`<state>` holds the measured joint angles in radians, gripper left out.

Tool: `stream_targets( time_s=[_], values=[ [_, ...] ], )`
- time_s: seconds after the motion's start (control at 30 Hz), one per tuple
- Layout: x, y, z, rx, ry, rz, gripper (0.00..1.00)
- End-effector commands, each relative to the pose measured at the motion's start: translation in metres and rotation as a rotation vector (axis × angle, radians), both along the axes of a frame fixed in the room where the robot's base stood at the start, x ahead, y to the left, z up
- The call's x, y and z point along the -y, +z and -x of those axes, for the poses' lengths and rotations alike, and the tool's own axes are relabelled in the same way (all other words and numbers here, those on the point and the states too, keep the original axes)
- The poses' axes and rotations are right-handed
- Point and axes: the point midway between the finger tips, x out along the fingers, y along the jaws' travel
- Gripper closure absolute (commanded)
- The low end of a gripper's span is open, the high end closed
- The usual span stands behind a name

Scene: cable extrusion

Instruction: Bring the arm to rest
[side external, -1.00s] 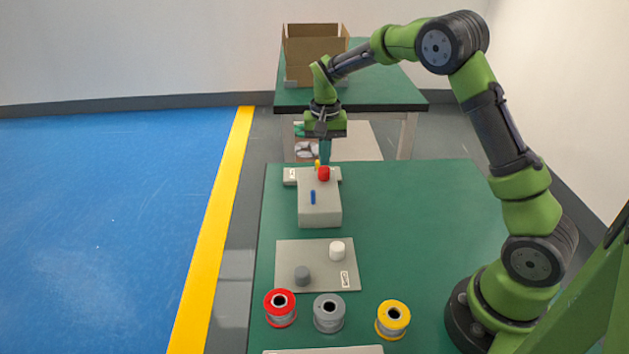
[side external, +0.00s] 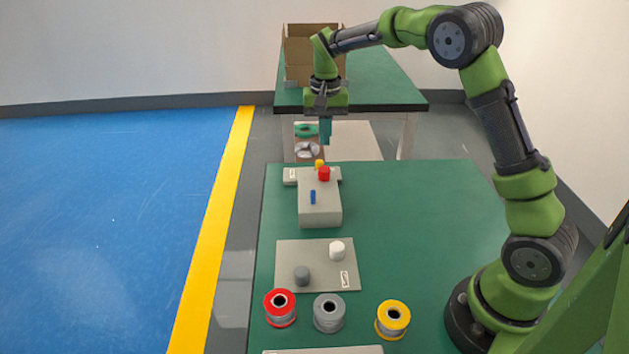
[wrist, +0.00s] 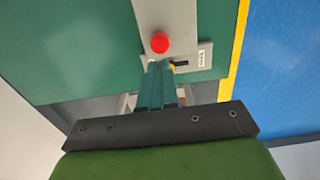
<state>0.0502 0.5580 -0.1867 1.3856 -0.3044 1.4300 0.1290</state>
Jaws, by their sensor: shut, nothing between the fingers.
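My gripper (side external: 325,131) points straight down above the far end of the grey machine block (side external: 320,212). Its fingers are together with nothing between them, and they are clear of the red knob (side external: 324,173) and the yellow piece (side external: 319,163). In the wrist view the shut fingers (wrist: 157,70) reach toward the red knob (wrist: 160,42), with the yellow piece partly hidden beside them. My arm stands bent at the right side of the table.
The green table (side external: 420,220) has free room right of the block. Nearer stand a plate (side external: 318,279) with a white and a grey cylinder, and red (side external: 281,306), grey (side external: 329,312) and yellow (side external: 392,318) spools. A cardboard box (side external: 300,70) sits on the back table (side external: 375,90).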

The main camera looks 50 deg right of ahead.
Motion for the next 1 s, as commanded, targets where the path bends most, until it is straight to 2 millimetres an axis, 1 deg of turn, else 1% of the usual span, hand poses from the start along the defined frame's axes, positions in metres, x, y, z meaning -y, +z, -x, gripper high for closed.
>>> stream_targets(
  time_s=[0.1, 0.17, 0.2, 0.27, 0.47, 0.6, 0.67, 0.7, 0.8, 0.9, 1.0],
  values=[
    [0.001, -0.002, -0.002, 0.012, 0.02, 0.006, 1.0],
    [0.0, -0.012, 0.004, 0.002, 0.037, 0.001, 1.0],
    [-0.003, -0.013, 0.009, 0.006, 0.05, -0.006, 1.0],
    [-0.009, -0.009, 0.02, 0.026, 0.074, -0.019, 1.0],
    [-0.041, 0.027, 0.069, 0.152, 0.173, -0.06, 1.0],
    [-0.065, 0.051, 0.112, 0.26, 0.243, -0.075, 1.0],
    [-0.075, 0.059, 0.131, 0.308, 0.272, -0.078, 1.0],
    [-0.081, 0.064, 0.144, 0.339, 0.291, -0.078, 1.0],
    [-0.094, 0.072, 0.175, 0.419, 0.334, -0.074, 1.0],
    [-0.105, 0.076, 0.203, 0.494, 0.37, -0.065, 1.0],
    [-0.112, 0.079, 0.224, 0.556, 0.393, -0.056, 1.0]
  ],
)
